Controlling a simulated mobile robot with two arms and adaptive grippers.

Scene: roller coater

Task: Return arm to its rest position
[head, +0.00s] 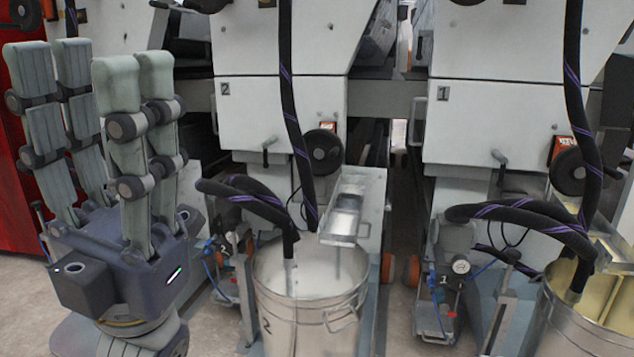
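My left gripper (91,72) is at the left side of the head view, its grey-green jointed fingers pointing up from a dark blue-grey body. The two sets of fingers stand apart, and I see nothing held between them. It is in front of a red panel and a white machine, left of the steel bucket, with no visible contact. My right gripper and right arm are not in view.
A steel bucket (312,314) stands before machine 2 (270,110), with black hoses (287,90) running into it and a metal trough (356,190) above. Another bucket (588,320) stands before machine 1 (490,115). Valve assemblies (455,270) stand between; little floor is clear.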

